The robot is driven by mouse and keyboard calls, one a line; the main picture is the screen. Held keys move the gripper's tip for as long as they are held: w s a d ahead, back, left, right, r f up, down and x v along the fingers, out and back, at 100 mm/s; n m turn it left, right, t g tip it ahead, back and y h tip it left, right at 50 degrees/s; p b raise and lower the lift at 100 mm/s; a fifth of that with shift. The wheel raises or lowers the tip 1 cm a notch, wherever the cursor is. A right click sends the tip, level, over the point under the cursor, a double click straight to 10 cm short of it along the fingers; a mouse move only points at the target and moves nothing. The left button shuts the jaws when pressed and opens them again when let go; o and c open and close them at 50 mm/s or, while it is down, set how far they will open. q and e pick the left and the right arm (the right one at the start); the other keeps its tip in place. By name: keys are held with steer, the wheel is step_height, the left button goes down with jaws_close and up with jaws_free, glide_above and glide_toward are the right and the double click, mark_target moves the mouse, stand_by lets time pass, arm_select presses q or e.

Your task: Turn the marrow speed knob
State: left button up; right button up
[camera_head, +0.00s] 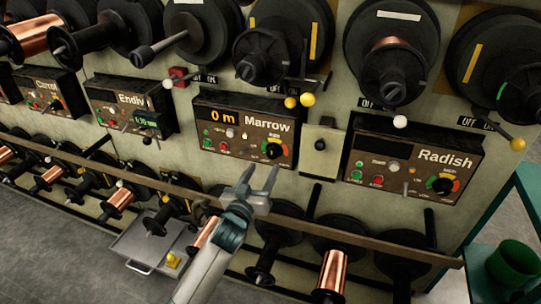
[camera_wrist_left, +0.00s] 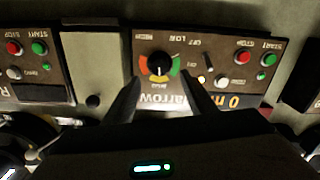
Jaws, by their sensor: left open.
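The Marrow panel (camera_head: 222,131) is a brown control box with a "0 m" display, in the middle of the head view. Its speed knob (camera_head: 273,151) is black, on a green, yellow and red dial at the panel's lower right. In the left wrist view the panel appears upside down, with the knob (camera_wrist_left: 159,63) near the top centre. My left gripper (camera_head: 259,172) is open and empty, just below the knob in the head view. In the left wrist view its fingertips (camera_wrist_left: 160,82) lie to either side of the knob's line. Contact with the knob cannot be told.
The Endive panel (camera_head: 108,99) is to the left and the Radish panel (camera_head: 400,181) to the right. A small plain box (camera_head: 322,147) sits beside Marrow. Large black spools are above; a rail (camera_head: 330,236) and copper spools (camera_head: 333,270) are below. A green bin (camera_head: 514,262) stands at right.

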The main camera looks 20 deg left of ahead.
mark_target(271, 155)
arm_select(q)
steer(key=w, duration=0.6)
steer(key=shift+w+d, duration=0.15)
steer(key=shift+w, duration=0.75)
steer(key=c, duration=1)
steer(key=shift+c, duration=0.2)
steer(key=shift+p, duration=0.35)
